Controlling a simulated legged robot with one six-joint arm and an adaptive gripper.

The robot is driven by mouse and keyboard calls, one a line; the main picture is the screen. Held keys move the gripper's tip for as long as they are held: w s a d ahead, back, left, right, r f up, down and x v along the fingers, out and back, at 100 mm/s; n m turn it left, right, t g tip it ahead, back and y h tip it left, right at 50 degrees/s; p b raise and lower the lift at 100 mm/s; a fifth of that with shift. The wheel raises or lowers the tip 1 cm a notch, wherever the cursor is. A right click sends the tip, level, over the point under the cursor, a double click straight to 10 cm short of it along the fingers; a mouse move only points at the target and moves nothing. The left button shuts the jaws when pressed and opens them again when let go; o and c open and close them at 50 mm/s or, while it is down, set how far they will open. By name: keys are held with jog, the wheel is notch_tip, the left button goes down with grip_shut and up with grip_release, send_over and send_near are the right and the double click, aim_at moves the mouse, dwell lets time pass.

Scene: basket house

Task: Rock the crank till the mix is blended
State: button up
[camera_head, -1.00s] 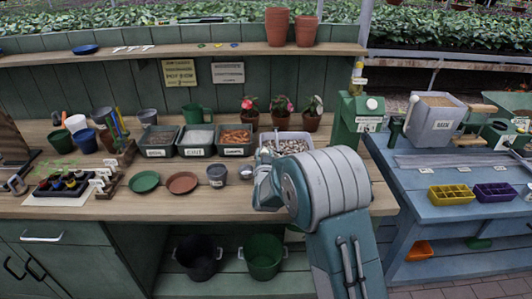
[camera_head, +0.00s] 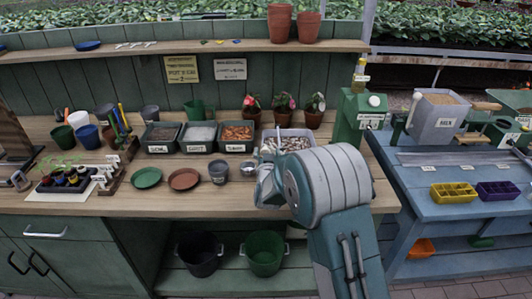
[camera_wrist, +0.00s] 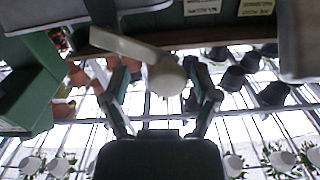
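The grey mixing box (camera_head: 437,122), labelled MIX and filled with brown material, stands on the blue table at the right. My arm reaches over the front of the wooden bench, and my gripper's fingers are hidden in the head view. In the wrist view my gripper (camera_wrist: 162,88) has its fingers apart. A pale bar with a round end (camera_wrist: 167,77) shows between them, with gaps on both sides. I cannot tell what the bar belongs to or how far away it is.
A green dispenser (camera_head: 360,112) stands at the bench's right end. Several trays, including the one of orange material (camera_head: 237,134), line the back. Yellow (camera_head: 452,193) and purple (camera_head: 497,191) trays sit on the blue table. The bench front beside the green saucer (camera_head: 146,178) has bare wood.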

jog(key=shift+a, duration=0.2)
jog(key=shift+s, duration=0.35)
jog(key=s, duration=1.1)
jog(key=shift+s, duration=0.1)
